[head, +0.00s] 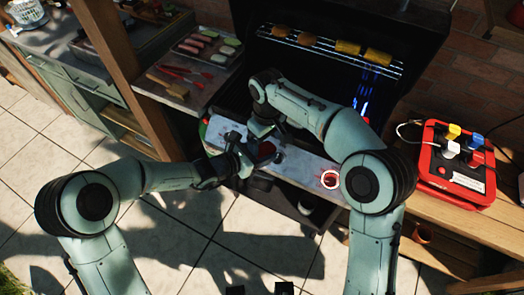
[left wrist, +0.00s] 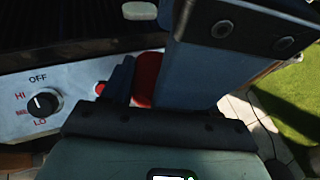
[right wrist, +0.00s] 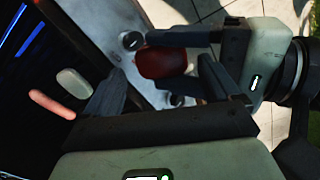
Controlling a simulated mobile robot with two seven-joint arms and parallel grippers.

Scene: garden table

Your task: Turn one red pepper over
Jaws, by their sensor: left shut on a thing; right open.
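The red pepper (right wrist: 162,62) is dark red and rounded. It is held in front of the grill's light metal control panel (head: 295,160), off the grate. My left gripper (head: 255,155) is shut on it. In the left wrist view the pepper (left wrist: 147,78) shows between the fingers, partly hidden by the wide finger. My right gripper (right wrist: 160,88) is open, with its fingers spread on either side near the pepper; I cannot tell whether they touch it. In the head view the pepper (head: 266,151) is mostly hidden by the two grippers.
On the dark grate lie a sausage (right wrist: 52,104) and a pale oval piece (right wrist: 72,83). Corn cobs (head: 348,47) sit on the upper rack. A tray (head: 190,53) of food and red tongs (head: 183,71) lie on the left shelf.

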